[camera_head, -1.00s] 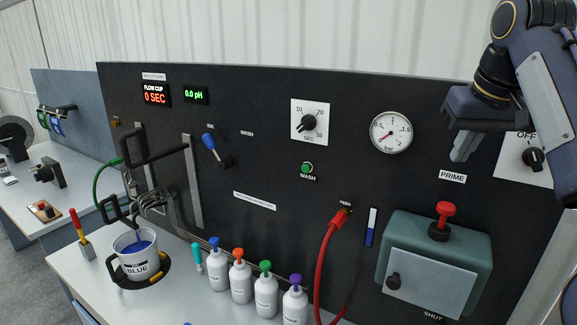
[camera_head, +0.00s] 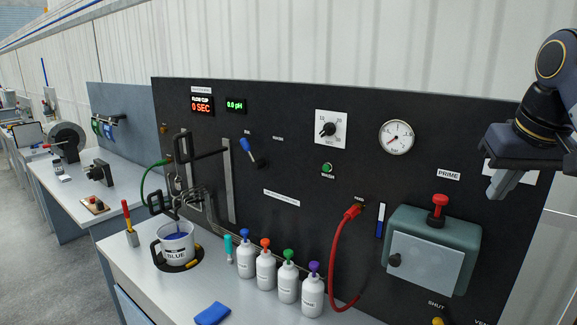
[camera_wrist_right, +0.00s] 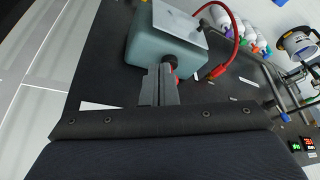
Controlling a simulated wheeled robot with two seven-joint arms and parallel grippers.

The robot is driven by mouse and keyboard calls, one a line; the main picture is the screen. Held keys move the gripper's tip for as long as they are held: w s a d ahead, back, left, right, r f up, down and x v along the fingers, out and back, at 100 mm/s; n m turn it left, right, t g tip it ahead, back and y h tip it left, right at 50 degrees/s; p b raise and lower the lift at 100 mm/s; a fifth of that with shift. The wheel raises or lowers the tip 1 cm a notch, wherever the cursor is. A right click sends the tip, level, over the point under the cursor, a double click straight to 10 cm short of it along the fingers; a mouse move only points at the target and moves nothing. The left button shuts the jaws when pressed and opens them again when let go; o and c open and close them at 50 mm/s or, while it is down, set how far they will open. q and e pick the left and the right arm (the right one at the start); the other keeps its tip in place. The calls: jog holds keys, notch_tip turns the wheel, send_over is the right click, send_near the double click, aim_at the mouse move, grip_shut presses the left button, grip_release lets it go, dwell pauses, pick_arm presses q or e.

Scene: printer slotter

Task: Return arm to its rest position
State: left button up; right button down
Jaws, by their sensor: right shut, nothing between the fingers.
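Part of the right arm runs out of the head view on the right. My left gripper is not in view.
The green-grey box with a red knob (camera_head: 437,208) stands out from the panel at lower right. The wall above the panel is clear.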

jog(key=s+a+f+y+b, duration=0.1)
jog(key=s+a+f, duration=0.4)
jog(key=f, duration=0.7)
jog(key=s+a+f+y+b, duration=0.1)
jog(key=s+a+f+y, duration=0.1)
jog(key=s+a+f, duration=0.3)
jog(key=s+a+f+t+y+b, duration=0.1)
jog(key=s+a+f, duration=0.4)
jog(key=f, duration=1.3)
jog(key=s+b, duration=0.1)
jog(key=s, duration=0.3)
jog(key=shift+s+a+f, duration=0.25)
jog(key=shift+a+f, duration=0.05)
jog(key=shift+f, duration=0.1)
